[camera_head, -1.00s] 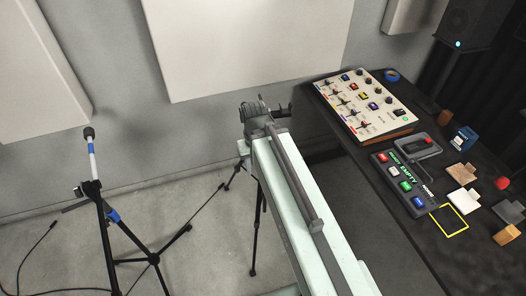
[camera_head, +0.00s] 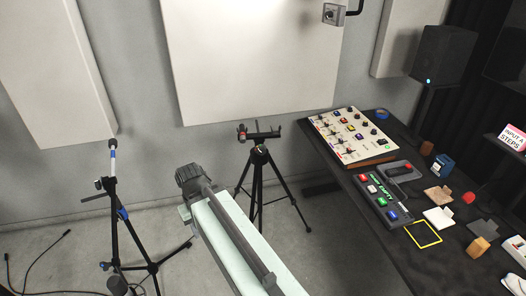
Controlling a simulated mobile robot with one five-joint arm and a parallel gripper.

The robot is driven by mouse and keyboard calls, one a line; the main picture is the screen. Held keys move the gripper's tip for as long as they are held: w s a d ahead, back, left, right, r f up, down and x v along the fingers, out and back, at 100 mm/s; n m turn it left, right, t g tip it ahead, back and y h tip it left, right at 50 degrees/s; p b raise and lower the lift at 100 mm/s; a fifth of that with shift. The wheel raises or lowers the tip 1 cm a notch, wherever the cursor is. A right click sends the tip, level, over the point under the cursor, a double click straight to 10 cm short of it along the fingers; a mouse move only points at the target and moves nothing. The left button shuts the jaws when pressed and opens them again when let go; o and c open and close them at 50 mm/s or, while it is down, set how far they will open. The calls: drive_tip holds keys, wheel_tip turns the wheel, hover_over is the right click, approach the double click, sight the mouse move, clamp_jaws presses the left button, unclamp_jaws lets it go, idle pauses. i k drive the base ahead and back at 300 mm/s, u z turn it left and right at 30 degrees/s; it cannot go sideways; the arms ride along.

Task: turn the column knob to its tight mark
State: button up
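A black tripod (camera_head: 258,180) with a short crossbar on top stands on the floor in the middle. A small reddish part (camera_head: 241,132) shows at the crossbar's left end. A second black stand (camera_head: 112,215) with blue bands stands at the left, with a dark clamp (camera_head: 100,184) partway up. I cannot tell which small part is the column knob, and no tight mark can be read. My pale green arm reaches up from the bottom. The grey end of my gripper (camera_head: 190,178) is between the two stands in the picture, apparently touching neither. Its fingers cannot be made out.
A dark table (camera_head: 370,210) at the right holds a control panel (camera_head: 350,135), a button box (camera_head: 384,198), a yellow square outline (camera_head: 423,234) and several small blocks. A speaker (camera_head: 443,55) stands behind it. Cables lie on the floor at left.

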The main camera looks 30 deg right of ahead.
sight(261, 151)
drive_tip(key=z, duration=0.1)
drive_tip(key=i, duration=1.15)
drive_tip(key=u, duration=0.2)
